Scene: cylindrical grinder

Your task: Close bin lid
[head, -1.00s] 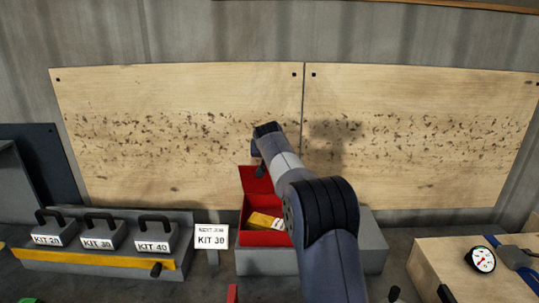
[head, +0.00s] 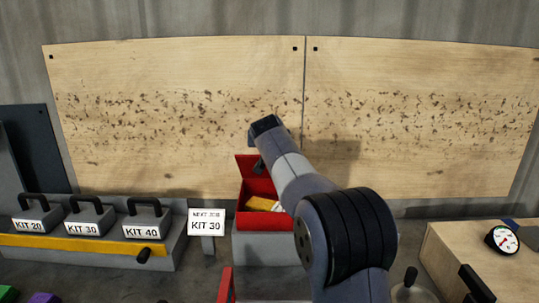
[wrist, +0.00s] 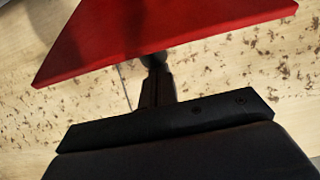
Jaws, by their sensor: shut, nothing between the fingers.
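The red bin (head: 262,222) stands on a grey block in the middle of the head view, with a yellow and white item inside. Its red lid (head: 246,164) is open and stands up at the back of the bin. The lid also fills the top of the wrist view (wrist: 165,35) as a large red panel. My gripper (head: 259,167) is at the raised lid, above the bin. In the wrist view its shut, empty fingers (wrist: 154,66) reach the lid's lower edge in the picture. I cannot tell whether they touch it. My arm hides the bin's right side.
A "KIT 30" sign (head: 207,223) stands just left of the bin. Several grey kit boxes with handles (head: 85,216) sit on a rack at left. A wooden block with a dial gauge (head: 502,240) is at right. Wooden boards (head: 180,110) cover the wall behind.

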